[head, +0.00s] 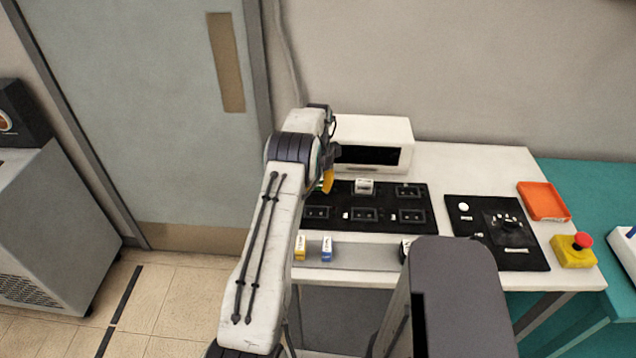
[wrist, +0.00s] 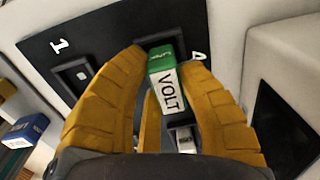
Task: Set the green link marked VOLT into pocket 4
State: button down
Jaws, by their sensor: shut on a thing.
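The green link marked VOLT (wrist: 167,78) is held between the yellow fingers of my gripper (wrist: 163,58), which is shut on it. Its white label faces the wrist camera. The black board (head: 383,222) lies on the white table, and my gripper (head: 326,182) is at its back left part in the head view. In the wrist view a partly covered 4 (wrist: 198,55) shows beside the link. Pocket 1 (wrist: 75,75) looks empty.
A white link (head: 365,186) sits at the board's back middle. A yellow link (head: 300,248) and a blue link (head: 327,249) stand on the front rack. A white box (head: 372,133) stands close behind the board. An orange tray (head: 543,201) is at right.

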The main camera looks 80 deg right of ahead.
jog(key=shift+f+b, duration=0.3)
jog(key=c, duration=0.9)
grip_release()
jog(key=shift+r, duration=0.1)
jog(key=r, duration=1.2)
jog(key=shift+a, duration=0.2)
jog(key=shift+r, duration=0.25)
